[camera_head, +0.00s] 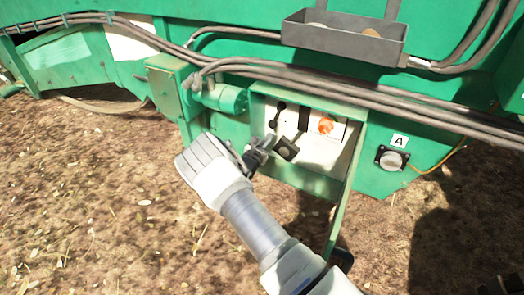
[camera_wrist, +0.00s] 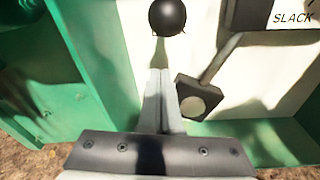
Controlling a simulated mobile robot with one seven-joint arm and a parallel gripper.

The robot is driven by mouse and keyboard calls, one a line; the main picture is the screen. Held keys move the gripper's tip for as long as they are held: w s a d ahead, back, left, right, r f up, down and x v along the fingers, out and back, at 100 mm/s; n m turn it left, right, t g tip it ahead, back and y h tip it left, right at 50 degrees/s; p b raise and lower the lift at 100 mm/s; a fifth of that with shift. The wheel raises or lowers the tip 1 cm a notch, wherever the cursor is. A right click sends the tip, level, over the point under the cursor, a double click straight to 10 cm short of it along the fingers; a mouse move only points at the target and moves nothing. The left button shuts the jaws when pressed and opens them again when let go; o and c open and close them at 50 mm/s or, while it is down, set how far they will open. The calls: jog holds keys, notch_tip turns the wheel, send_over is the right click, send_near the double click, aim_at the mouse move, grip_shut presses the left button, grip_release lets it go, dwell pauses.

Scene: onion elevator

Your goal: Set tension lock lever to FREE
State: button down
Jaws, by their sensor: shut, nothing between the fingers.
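A white control panel (camera_head: 316,150) sits in a green recessed box on the machine. It carries a lever with a black ball knob (camera_head: 280,105), which also shows at the top of the wrist view (camera_wrist: 167,16). To its right, a metal rod ends in a dark square block (camera_head: 287,149), seen close in the wrist view (camera_wrist: 199,97). No FREE label is readable, so I cannot tell which lever is the tension lock. My gripper (camera_head: 264,146) is shut and empty. Its fingertips (camera_wrist: 160,78) are below the ball knob and just left of the square block; contact is unclear.
An orange knob (camera_head: 326,125) is on the panel's right side. A SLACK label (camera_wrist: 293,18) shows in the wrist view. Green box walls (camera_wrist: 62,85) border the panel. Thick hoses (camera_head: 350,91) run above, below a grey tray (camera_head: 344,38). Open dirt lies in front.

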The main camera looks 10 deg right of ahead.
aim_at(277, 116)
jog(key=shift+s+r, duration=0.25)
jog(key=shift+r, duration=0.4)
jog(key=shift+s+r, duration=0.25)
jog(key=shift+r, duration=0.4)
jog(key=shift+s+r, duration=0.25)
jog(key=shift+r, duration=0.4)
jog(key=shift+a+r, duration=0.1)
jog(key=shift+s+r+p, duration=0.1)
jog(key=shift+r+p, duration=0.1)
jog(key=shift+p, duration=0.4)
